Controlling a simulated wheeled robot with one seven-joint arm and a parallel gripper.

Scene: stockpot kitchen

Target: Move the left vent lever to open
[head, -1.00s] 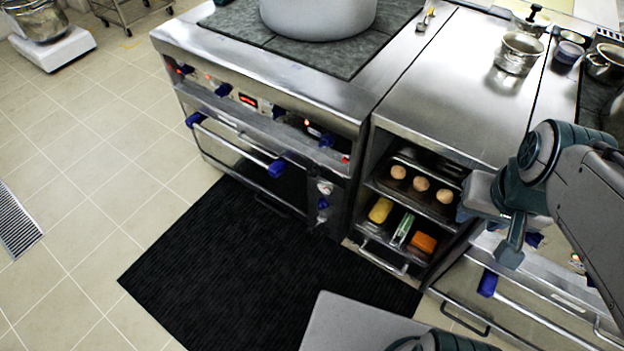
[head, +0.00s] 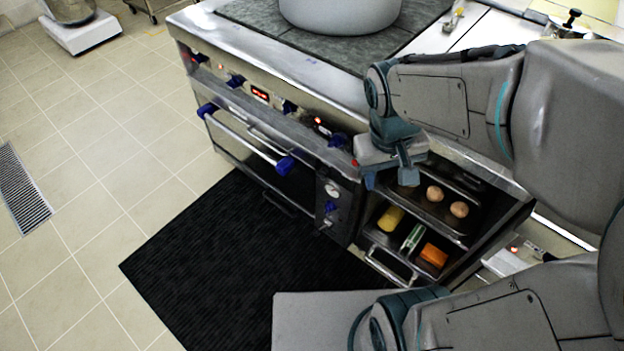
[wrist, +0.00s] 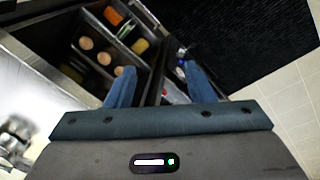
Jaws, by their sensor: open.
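The left oven front (head: 255,140) has a narrow panel at its right end with a round gauge. Below the gauge is a small blue lever (head: 330,207), which looks like the left vent lever; its exact setting is too small to read. My gripper (head: 390,180) is open and empty, to the right of and a little above this lever, in front of the open shelf bay. In the wrist view my gripper's blue fingers (wrist: 161,88) are spread apart. Small blue and white parts of the panel (wrist: 181,68) show near the right finger, not between gripped surfaces.
The open bay holds a tray with round brown items (head: 434,194) and a lower tray with yellow, green and orange items (head: 433,255). A blue-ended oven door handle (head: 245,138) sticks out left of the panel. A large pot (head: 340,12) stands on top. The black mat (head: 220,260) is clear.

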